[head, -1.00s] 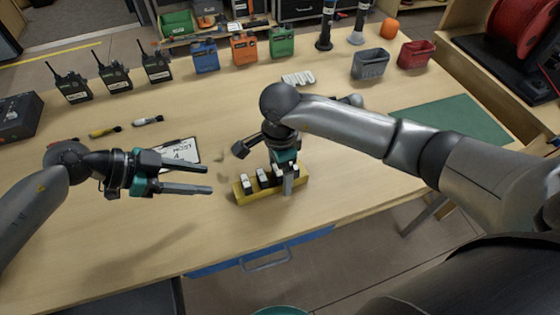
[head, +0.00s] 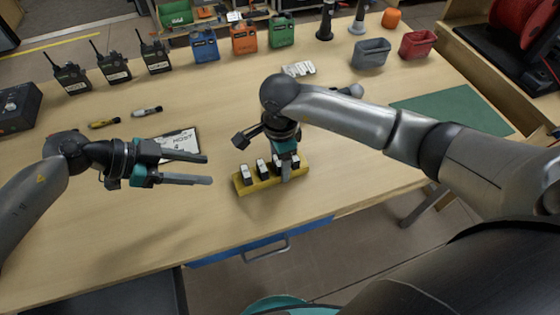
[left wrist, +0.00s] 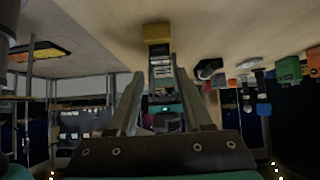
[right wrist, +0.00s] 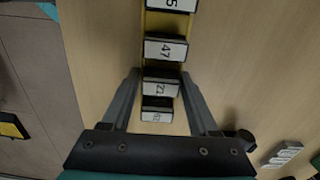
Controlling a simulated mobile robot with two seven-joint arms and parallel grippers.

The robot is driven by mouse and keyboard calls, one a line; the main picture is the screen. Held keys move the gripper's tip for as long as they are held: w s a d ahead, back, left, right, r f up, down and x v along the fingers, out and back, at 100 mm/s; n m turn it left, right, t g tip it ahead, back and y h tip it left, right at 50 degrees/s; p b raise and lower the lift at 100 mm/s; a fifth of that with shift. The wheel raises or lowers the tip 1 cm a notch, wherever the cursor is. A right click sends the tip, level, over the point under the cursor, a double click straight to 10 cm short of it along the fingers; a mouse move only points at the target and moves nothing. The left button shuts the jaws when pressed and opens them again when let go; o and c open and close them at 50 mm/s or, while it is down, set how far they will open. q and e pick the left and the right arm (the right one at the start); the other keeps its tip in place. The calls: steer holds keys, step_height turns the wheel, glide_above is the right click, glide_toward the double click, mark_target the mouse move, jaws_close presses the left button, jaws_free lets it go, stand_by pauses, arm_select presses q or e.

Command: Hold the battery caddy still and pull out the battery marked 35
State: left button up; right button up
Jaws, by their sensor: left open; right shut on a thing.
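The yellow battery caddy (head: 243,188) stands on the wooden table, with several batteries with white labels upright in a row. My right gripper (head: 287,172) is shut on the caddy near its right end, with a finger along each side. The right wrist view shows labels such as 47 (right wrist: 165,49) and 21 (right wrist: 160,88); the topmost battery (right wrist: 172,4) is cut off, with only a 5 readable. The end battery nearest my right wrist has an unclear label. My left gripper (head: 209,170) is open and empty, left of the caddy and apart from it. The caddy end also shows in the left wrist view (left wrist: 156,32).
A label card (head: 180,146) lies behind my left gripper, with two small markers (head: 104,123) further left. Radios (head: 114,68), coloured boxes (head: 244,38) and two bins (head: 371,53) line the back. The table front left of the caddy is clear.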

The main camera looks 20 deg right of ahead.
arm_select(q)
steer(key=o, duration=0.4)
steer(key=shift+o, duration=0.6)
steer(key=shift+m, duration=0.3)
steer(key=m+y, duration=0.6)
steer(key=m, duration=2.9)
glide_toward(246, 171)
steer(key=x, duration=0.9)
